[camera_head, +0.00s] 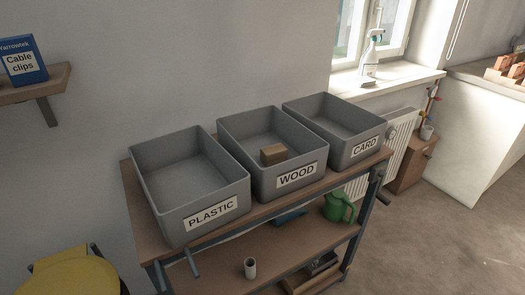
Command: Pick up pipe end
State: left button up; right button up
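A short pale tube (250,268), which looks like the pipe end, stands upright on the lower shelf (222,262) of the wooden workbench. Its open top shows a dark hollow. Three grey bins stand in a row on the bench top: the PLASTIC bin (158,200) at left, the WOOD bin (237,145) in the middle and the CARD bin (305,118) at right. The PLASTIC and CARD bins look empty. A brown wooden block (273,154) lies in the WOOD bin. Neither of my grippers is in view.
The bench top (150,235) overhangs part of the lower shelf. A green watering can (338,207), a blue item (289,217) and a dark item in an open box (322,264) are right of the tube. A yellow seat (75,274) is at lower left. Floor at right is clear.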

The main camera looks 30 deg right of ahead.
aim_at(250, 273)
jog(key=z, duration=0.55)
jog(key=k, duration=1.3)
jog(key=u, duration=0.45)
jog(key=i, duration=1.7)
jog(key=z, duration=0.4)
